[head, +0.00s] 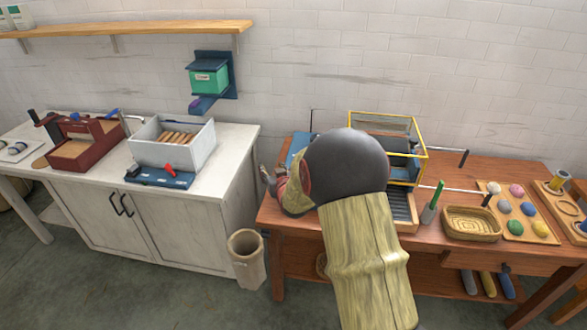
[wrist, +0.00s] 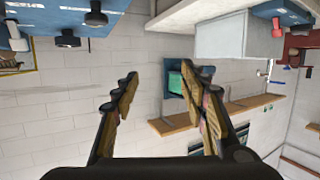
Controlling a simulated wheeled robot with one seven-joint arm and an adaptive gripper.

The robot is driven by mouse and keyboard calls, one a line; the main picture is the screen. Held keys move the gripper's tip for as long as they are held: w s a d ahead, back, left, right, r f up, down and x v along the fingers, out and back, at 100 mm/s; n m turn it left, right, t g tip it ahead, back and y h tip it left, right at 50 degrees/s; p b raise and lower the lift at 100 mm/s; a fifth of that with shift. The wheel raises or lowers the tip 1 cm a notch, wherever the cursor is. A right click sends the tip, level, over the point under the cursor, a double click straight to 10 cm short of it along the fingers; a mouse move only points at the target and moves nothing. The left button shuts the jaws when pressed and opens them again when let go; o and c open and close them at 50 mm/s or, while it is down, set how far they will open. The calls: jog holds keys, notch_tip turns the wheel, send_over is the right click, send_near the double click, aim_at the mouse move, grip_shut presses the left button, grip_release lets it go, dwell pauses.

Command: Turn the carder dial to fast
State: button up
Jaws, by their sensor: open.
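The carder, with its yellow-framed guard (head: 425,165), stands on the brown table, partly hidden behind my arm. Part of a blue panel (head: 299,146) shows just left of my arm. In the wrist view, which looks upside down, blue parts (wrist: 40,8) with black knobs (wrist: 96,18) stick out at the upper left. I cannot tell which knob is the carder dial, or its setting. My gripper (wrist: 166,75) is open and empty, apart from the knobs. In the head view it shows only partly, at the table's left end (head: 270,180).
A brown bin (head: 246,258) stands on the floor between the table and the white cabinet (head: 165,225). A grey box (head: 172,145) and a blue base with a red lever (head: 169,169) are on the cabinet. A woven basket (head: 472,224) and a wool-ball board (head: 520,226) lie right.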

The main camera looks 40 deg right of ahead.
jog(key=s+d+f+m+t+h+p, duration=0.1)
jog(key=s+d+f+t+h, duration=0.2)
jog(key=d+f, duration=0.65)
jog(key=shift+g, duration=0.4)
jog(key=b+x, duration=0.1)
jog(key=x, duration=0.5)
jog(key=shift+w+d, duration=0.1)
jog(key=shift+w, duration=0.3)
jog(key=c, duration=1.1)
